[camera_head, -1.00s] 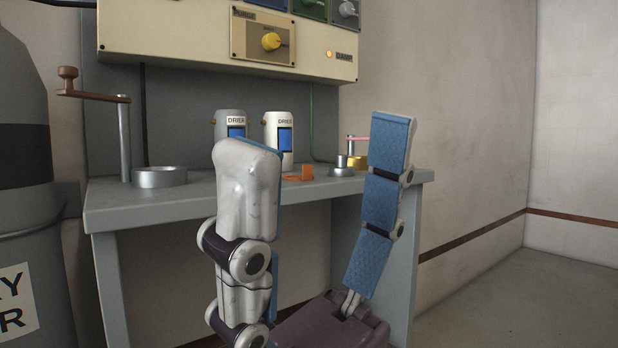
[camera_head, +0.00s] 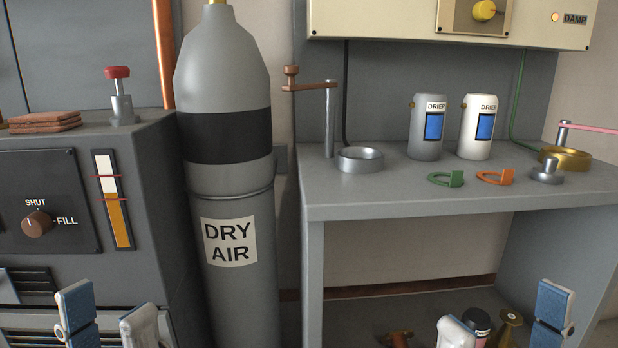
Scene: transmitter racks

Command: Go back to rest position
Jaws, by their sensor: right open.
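My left gripper (camera_head: 108,312) shows at the bottom left edge, in front of the grey cabinet. Its two fingertips stand upright with a gap between them and nothing in it. My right gripper (camera_head: 504,318) shows at the bottom right, in front of the space under the grey bench (camera_head: 440,200). Its fingers are spread wide, with no object held; items on the floor show behind the gap. Both grippers appear apart from the furniture. The lower parts of both are cut off by the frame.
A grey dry air cylinder (camera_head: 228,185) stands between the cabinet (camera_head: 140,170) and the bench. Two drier canisters (camera_head: 428,128) (camera_head: 480,128), a green clip (camera_head: 446,179), an orange clip (camera_head: 495,177) and metal fittings sit on the bench. Several items lie under it.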

